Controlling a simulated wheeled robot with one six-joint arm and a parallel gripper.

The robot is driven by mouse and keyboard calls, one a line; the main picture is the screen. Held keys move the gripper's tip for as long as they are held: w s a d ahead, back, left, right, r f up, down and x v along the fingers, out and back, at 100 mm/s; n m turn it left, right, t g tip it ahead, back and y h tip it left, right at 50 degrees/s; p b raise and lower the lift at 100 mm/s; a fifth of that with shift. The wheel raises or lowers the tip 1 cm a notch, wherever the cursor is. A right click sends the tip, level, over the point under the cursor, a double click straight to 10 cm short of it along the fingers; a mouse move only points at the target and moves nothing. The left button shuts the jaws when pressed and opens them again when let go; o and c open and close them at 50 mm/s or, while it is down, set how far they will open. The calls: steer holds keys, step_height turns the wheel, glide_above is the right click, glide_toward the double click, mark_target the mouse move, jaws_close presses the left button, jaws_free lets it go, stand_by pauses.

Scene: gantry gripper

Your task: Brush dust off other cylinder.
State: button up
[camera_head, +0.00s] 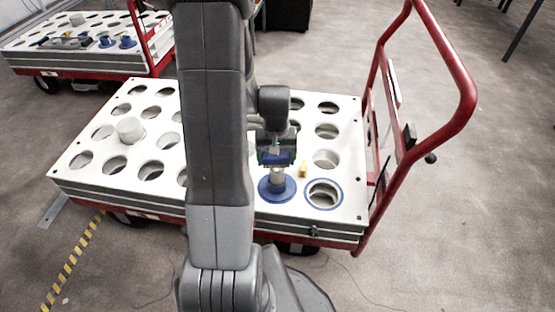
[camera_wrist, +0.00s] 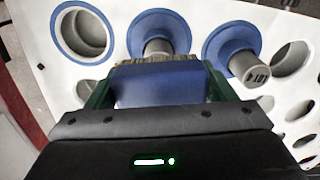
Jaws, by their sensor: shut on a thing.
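My gripper (camera_head: 277,155) is shut on a blue brush (camera_wrist: 158,85), its pale bristles facing the cylinders in the wrist view. One grey cylinder with a wide blue flange (camera_head: 278,190) stands upright on the white cart top just below the brush; it also shows in the wrist view (camera_wrist: 158,22), partly hidden by the bristles. I cannot tell whether the bristles touch it. A second blue-flanged cylinder (camera_wrist: 240,62), with dark marks on its end, stands to the right in the wrist view. My arm hides it in the head view. Dust cannot be made out.
The white cart top (camera_head: 95,165) has several round holes. A blue-ringed hole (camera_head: 323,194) lies beside the near cylinder, with a small yellow object (camera_head: 303,170) close by. A white cylinder (camera_head: 130,130) stands at left. A red handle (camera_head: 440,135) rises at right. Another cart (camera_head: 30,55) stands behind.

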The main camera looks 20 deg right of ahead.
steer(key=shift+r+p, duration=1)
steer(key=shift+r, duration=0.6)
steer(key=shift+f+b, duration=0.25)
steer(key=shift+b, duration=0.6)
